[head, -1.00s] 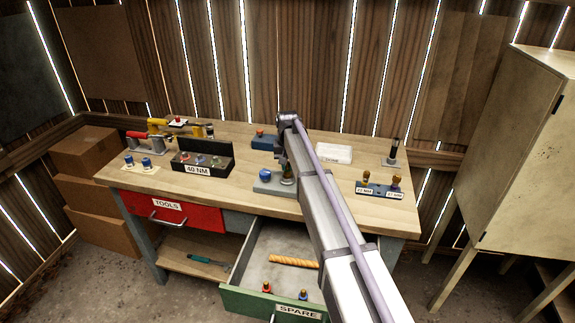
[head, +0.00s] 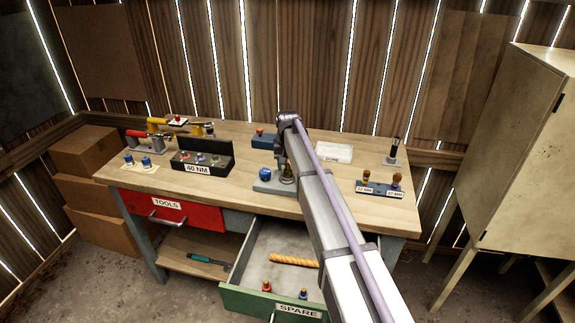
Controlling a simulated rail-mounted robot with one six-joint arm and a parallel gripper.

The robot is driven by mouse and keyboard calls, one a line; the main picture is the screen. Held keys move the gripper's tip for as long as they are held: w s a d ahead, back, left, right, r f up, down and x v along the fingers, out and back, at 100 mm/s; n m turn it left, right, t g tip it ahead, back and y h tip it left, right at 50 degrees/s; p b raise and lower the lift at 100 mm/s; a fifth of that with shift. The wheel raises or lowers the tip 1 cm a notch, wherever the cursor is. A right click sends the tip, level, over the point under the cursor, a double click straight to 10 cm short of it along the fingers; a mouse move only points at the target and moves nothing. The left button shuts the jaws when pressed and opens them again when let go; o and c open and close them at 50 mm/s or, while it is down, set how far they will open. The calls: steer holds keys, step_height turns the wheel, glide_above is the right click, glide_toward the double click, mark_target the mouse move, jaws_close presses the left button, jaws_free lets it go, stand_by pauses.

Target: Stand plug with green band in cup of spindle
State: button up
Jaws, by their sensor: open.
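My gripper (head: 287,173) points down over the middle of the workbench, at the right end of a grey base block (head: 268,187). It is small and partly covered by my arm. It is open, around or just above a dark upright piece on that block; I cannot tell whether it touches it. A blue round part (head: 265,171) stands on the block, just left of the gripper. I cannot make out a green band on any plug, nor tell which part is the spindle with its cup.
A holder with two plugs (head: 379,190) stands right of my arm. A black tray marked 40 NM (head: 198,169) and two blue plugs on a pad (head: 139,168) are at left. The green SPARE drawer (head: 250,300) is open in front. A white tray (head: 334,152) is behind.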

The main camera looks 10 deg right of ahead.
mark_target(288, 164)
step_height(288, 164, up, 10)
steer(key=p, duration=0.9)
steer(key=shift+r+p, duration=0.25)
steer(key=shift+p, duration=0.1)
steer(key=shift+f, duration=0.1)
steer(key=shift+s, duration=0.1)
steer(key=s+f+n+b, duration=0.1)
steer(key=s+f+b, duration=0.1)
steer(key=s, duration=3.7)
steer(key=shift+n, duration=0.4)
steer(key=shift+c, duration=0.2)
